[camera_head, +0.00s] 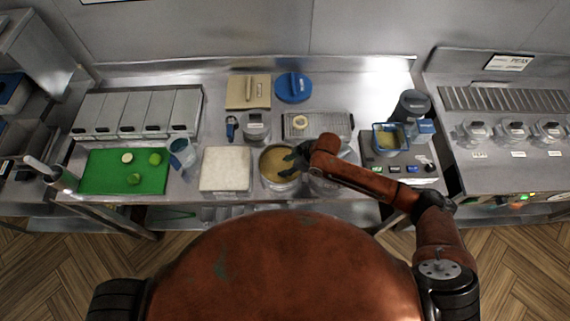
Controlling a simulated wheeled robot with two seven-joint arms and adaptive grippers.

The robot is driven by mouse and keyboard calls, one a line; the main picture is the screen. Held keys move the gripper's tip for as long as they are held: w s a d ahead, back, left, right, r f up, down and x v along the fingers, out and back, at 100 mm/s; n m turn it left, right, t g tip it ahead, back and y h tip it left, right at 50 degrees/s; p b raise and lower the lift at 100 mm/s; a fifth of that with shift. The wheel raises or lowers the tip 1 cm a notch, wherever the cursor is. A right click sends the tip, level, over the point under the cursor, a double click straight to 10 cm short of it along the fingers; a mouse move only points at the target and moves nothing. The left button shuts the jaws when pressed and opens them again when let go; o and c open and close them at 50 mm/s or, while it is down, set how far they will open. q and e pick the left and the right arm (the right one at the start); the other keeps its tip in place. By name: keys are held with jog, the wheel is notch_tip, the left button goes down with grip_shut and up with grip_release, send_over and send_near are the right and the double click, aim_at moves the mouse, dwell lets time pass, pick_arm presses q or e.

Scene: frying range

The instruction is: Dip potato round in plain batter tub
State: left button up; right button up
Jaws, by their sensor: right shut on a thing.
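My right gripper (288,162) reaches in from the right, its dark fingers over the round tub of tan batter (268,166). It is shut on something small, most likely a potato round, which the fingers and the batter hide. I cannot tell whether the fingertips touch the batter. A pale round slice (127,157) lies on the green board (100,183) at the left. A pale ring-like piece (300,122) lies on the wire-rack tray (335,127) behind the tub. My left gripper is not in view.
A square pale tray (226,185) stands left of the tub. Another round container (322,184) sits right of it, partly under my arm. A blue-rimmed fryer basket (388,138) is at the right, green pieces (155,159) on the board.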

jog(key=shift+f, duration=0.35)
dwell(0.4)
jog(key=shift+a+p, duration=0.3)
jog(key=shift+p, duration=0.2)
jog(key=shift+d+p, duration=0.35)
jog(key=shift+d, duration=0.25)
jog(key=shift+a, duration=0.6)
jog(key=shift+d+p, duration=0.3)
jog(key=shift+p, duration=0.2)
jog(key=shift+r, duration=0.1)
